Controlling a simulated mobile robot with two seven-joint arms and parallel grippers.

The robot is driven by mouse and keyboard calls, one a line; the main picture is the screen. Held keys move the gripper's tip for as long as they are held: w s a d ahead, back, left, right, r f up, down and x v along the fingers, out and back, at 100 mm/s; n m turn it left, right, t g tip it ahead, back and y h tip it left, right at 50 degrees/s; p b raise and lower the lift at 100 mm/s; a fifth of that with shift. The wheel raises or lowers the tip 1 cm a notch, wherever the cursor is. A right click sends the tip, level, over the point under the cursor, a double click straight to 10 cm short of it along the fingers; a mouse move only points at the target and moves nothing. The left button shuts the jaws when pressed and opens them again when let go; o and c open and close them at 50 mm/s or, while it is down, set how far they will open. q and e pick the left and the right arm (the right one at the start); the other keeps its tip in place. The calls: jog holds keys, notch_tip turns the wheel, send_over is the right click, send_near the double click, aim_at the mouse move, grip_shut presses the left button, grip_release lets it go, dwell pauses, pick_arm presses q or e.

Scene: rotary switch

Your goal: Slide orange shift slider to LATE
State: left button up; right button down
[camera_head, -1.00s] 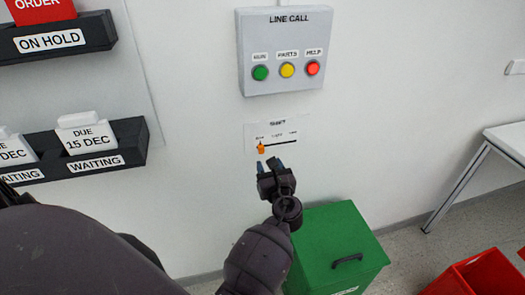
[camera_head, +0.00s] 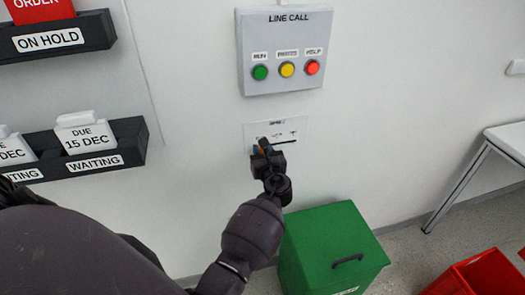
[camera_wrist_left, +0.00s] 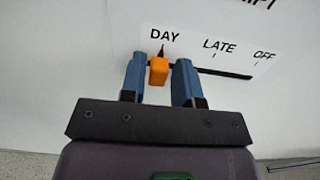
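The orange shift slider (camera_wrist_left: 158,71) sits at the DAY end of its dark slot (camera_wrist_left: 235,74), under the DAY mark. LATE is marked to its right and OFF at the far end. My left gripper (camera_wrist_left: 161,64) has its two blue fingers on either side of the slider, with small gaps showing between fingers and slider. It is open. In the head view my left gripper (camera_head: 263,147) is at the left part of the shift plate (camera_head: 293,127) and mostly covers the slider. My right gripper is not in view.
A line call box (camera_head: 280,50) with green, yellow and red buttons is on the wall above the plate. A dark card rack (camera_head: 130,140) is to the left. A green bin (camera_head: 330,235) stands below, right of my arm. The wall right of the plate is clear.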

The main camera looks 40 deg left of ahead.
aim_at(277, 141)
pick_arm(q)
grip_shut()
jog(key=w+d, duration=0.1)
jog(key=w, duration=0.1)
jog(key=w+d, duration=0.2)
jog(key=shift+w+d+b, duration=0.1)
jog(key=shift+d+b, duration=0.2)
jog(key=shift+b, duration=0.05)
jog(key=shift+o, duration=1.8)
grip_release()
jog(key=v, duration=1)
jog(key=shift+s+d, duration=0.25)
jog(key=shift+s, duration=0.1)
